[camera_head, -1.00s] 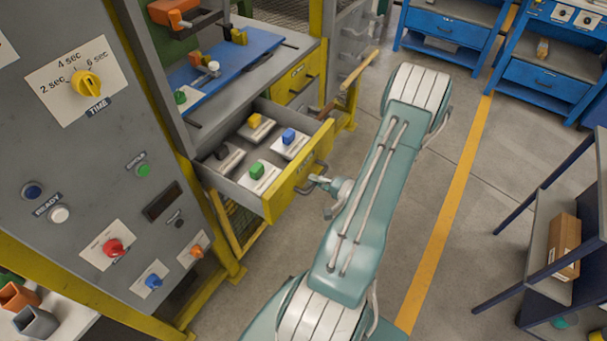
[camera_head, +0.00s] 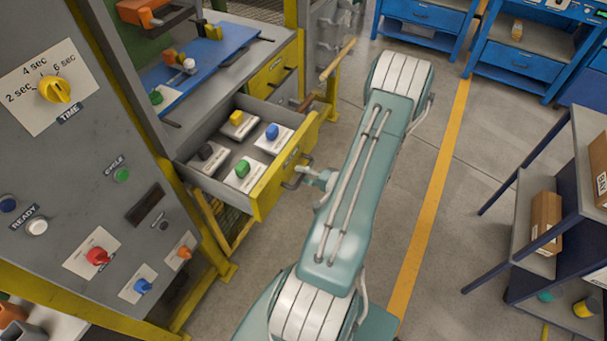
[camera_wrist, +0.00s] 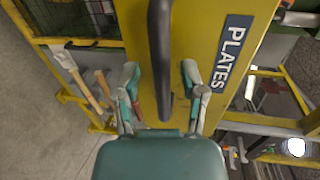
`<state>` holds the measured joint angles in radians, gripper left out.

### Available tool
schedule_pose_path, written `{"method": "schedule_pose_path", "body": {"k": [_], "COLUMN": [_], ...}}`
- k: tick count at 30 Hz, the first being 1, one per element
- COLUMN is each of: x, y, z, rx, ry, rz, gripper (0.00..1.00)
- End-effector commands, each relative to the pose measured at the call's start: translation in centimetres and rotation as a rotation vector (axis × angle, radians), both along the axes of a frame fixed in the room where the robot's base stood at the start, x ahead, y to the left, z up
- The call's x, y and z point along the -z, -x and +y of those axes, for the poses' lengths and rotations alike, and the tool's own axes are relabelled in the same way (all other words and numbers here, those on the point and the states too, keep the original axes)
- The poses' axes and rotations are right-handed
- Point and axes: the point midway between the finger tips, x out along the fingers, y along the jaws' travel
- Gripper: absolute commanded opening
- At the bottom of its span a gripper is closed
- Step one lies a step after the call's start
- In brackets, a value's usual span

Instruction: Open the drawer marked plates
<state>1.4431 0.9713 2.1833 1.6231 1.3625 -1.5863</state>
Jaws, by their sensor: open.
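The yellow-fronted drawer (camera_head: 268,192) stands pulled out of the grey bench in the head view. Inside it lie several pale plates with green, blue, yellow and dark knobs. In the wrist view its yellow front (camera_wrist: 202,25) bears a PLATES label (camera_wrist: 229,57). Its dark bar handle (camera_wrist: 160,45) runs up the middle of that view. My gripper (camera_wrist: 161,72) is open, with one finger on each side of the handle and visible gaps to it. In the head view my gripper (camera_head: 307,172) is at the drawer's handle, partly hidden by my arm.
A second yellow drawer (camera_head: 270,77) is shut beside it. A control panel with a yellow time knob (camera_head: 54,89) is at left. A shelf with boxes (camera_head: 545,222) stands at right. Floor between is clear.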

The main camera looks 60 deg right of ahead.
Motion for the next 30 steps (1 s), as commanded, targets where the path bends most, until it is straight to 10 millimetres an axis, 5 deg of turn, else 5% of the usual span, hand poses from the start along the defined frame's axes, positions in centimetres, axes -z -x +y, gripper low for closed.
{"method": "schedule_pose_path", "body": {"k": [21, 30], "x": [-2.1, -2.3], "y": [10.9, 11.7], "z": [-1.2, -1.2], "rx": [0.003, 0.001], "ry": [0.0, -0.003], "rz": [0.001, 0.001], "gripper": [0.54, 0.54]}}
